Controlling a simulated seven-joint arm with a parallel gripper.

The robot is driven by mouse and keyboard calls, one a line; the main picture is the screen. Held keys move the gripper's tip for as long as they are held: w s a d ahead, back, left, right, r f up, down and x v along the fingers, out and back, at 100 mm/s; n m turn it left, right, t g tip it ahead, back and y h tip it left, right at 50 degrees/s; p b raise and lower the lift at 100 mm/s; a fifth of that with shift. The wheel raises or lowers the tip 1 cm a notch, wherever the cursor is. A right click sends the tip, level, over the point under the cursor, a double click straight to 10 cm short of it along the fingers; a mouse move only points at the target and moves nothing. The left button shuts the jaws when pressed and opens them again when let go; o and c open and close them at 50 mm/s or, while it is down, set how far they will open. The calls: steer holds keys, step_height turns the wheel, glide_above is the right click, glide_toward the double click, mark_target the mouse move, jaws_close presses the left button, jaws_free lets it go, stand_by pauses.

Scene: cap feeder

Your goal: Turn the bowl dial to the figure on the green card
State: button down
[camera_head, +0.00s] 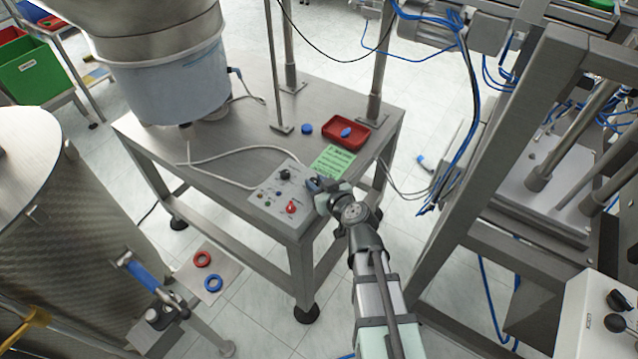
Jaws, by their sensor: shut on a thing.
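A pale grey control box (265,203) lies at the front right of the steel table, with a black knob (285,174), a red knob (291,207) and small coloured buttons on its top. My gripper (314,186) reaches in from the lower right to the box's right end. It is shut on a dial there, which the fingers mostly hide, so its setting cannot be read. The green card (333,161) lies flat just behind my gripper. Its dark writing is too small to read.
A red tray (346,133) with a blue cap stands behind the card, and another blue cap (307,128) lies beside it. The feeder bowl (170,80) fills the table's left. A grey cable (225,156) crosses the tabletop. Steel posts rise at the back.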

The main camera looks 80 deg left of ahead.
steer(key=shift+s+m+t, duration=0.2)
steer(key=shift+m+t, duration=0.8)
steer(key=shift+t, duration=0.2)
steer(key=c, duration=0.9)
jaws_free()
steer(key=shift+o, duration=0.2)
steer(key=shift+d, duration=0.15)
steer(key=v, duration=0.7)
steer(key=shift+d, duration=0.2)
steer(key=shift+c, duration=0.3)
